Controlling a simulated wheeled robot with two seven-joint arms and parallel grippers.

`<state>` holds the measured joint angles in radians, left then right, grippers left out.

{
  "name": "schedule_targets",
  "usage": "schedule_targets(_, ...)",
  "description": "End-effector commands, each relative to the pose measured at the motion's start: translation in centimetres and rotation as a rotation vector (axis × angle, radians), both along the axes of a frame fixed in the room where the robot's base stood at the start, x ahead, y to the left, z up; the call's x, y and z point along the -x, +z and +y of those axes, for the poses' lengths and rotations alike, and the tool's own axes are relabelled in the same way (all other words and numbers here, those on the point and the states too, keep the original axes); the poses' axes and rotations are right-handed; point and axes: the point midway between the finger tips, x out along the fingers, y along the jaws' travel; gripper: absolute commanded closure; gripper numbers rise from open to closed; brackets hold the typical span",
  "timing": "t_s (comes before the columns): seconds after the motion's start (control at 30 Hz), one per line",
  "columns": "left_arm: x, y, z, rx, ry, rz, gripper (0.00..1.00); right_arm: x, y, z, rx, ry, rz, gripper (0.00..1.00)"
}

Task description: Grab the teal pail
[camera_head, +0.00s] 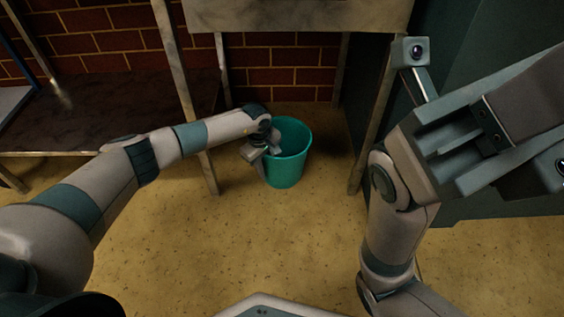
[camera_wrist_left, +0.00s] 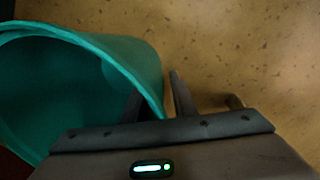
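The teal pail (camera_head: 288,168) stands upright on the floor under a table in the head view. In the left wrist view the pail (camera_wrist_left: 105,62) fills the upper left, with its open mouth showing. My left gripper (camera_head: 260,155) is at the pail's left side. In the left wrist view the left gripper (camera_wrist_left: 157,97) is open, one finger inside the pail and the other outside, with the wall between them and a gap at the outer finger. My right arm is raised at the right of the head view, close to the camera; its finger opening is unclear.
The worn table (camera_head: 300,14) stands over the pail, with legs (camera_head: 188,105) on both sides. A low dark bench (camera_head: 100,110) is at the left, and a dark green cabinet (camera_head: 480,209) at the right. A brick wall (camera_head: 282,77) closes the back. The front floor is clear.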

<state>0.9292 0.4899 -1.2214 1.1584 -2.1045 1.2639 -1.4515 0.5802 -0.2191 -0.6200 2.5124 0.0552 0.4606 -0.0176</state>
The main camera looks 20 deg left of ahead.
Motion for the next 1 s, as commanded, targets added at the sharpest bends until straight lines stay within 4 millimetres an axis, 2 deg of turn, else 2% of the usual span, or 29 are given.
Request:
schedule_targets(0.5, -0.03, -0.06, 0.03, 0.0, 0.001, 0.0, 0.75, -0.05, 0.1, 0.01, 0.001, -0.003, -0.002, 0.69)
schedule_targets(0.6, -0.04, -0.05, 0.04, 0.0, 0.001, 0.0, 0.99, -0.13, 0.05, 0.01, 0.002, -0.004, 0.001, 0.69)
schedule_targets(1.0, -0.1, 0.14, 0.01, 0.001, 0.001, -0.002, 1.0, -0.19, 0.13, 0.02, 0.002, -0.005, 0.002, 0.69)
